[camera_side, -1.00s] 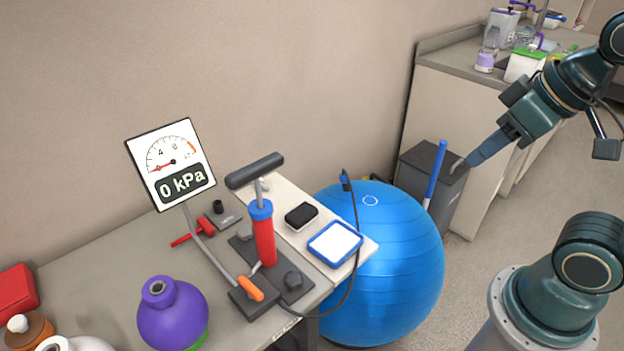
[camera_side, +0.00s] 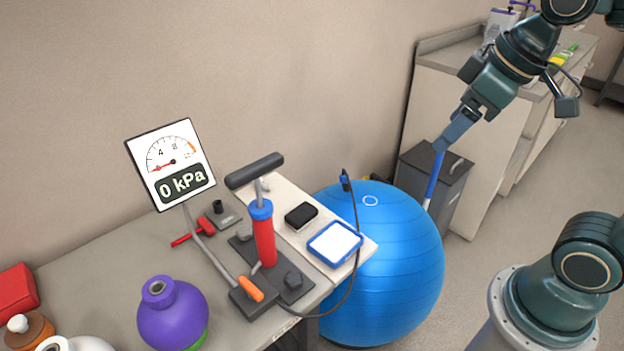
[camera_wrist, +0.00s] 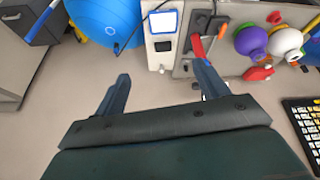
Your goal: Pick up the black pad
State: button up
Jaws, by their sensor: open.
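The black pad (camera_side: 301,215) is a small dark rounded block on a white board at the right end of the bench. It lies between the red pump and a blue-rimmed white pad. In the wrist view the black pad (camera_wrist: 163,46) shows small, beyond the fingertips. My gripper (camera_side: 441,147) is in the air at the right, above and well apart from the pad, in front of the grey bin. In the wrist view my gripper's two fingers (camera_wrist: 163,74) are spread with nothing between them.
The red pump (camera_side: 263,238) stands upright left of the pad, its dark handle rising above it. The blue-rimmed white pad (camera_side: 335,243) lies in front. A black cable loops over the blue ball (camera_side: 400,255).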

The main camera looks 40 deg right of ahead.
jog(key=w+n+g, duration=0.1)
jog(key=w+n, duration=0.3)
jog(key=w, duration=0.7)
jog(key=n+g+y, duration=0.3)
jog(key=n, duration=0.5)
send_over(302, 212)
jog(key=s+d, duration=0.4)
jog(key=s, duration=0.1)
notch_tip(302, 212, down, 13)
jog(key=w+d+f+n+g+y, duration=0.1)
jog(key=w+f+n, duration=0.4)
jog(key=f, duration=0.8)
jog(key=shift+m, duration=0.4)
jog(key=shift+w+x, duration=0.15)
jog(key=shift+x, duration=1.95)
jog(key=shift+w+x, duration=0.1)
jog(key=shift+x, duration=1.95)
jog(key=shift+f, duration=0.2)
jog(key=shift+x, duration=2.45)
jog(key=shift+d, duration=0.1)
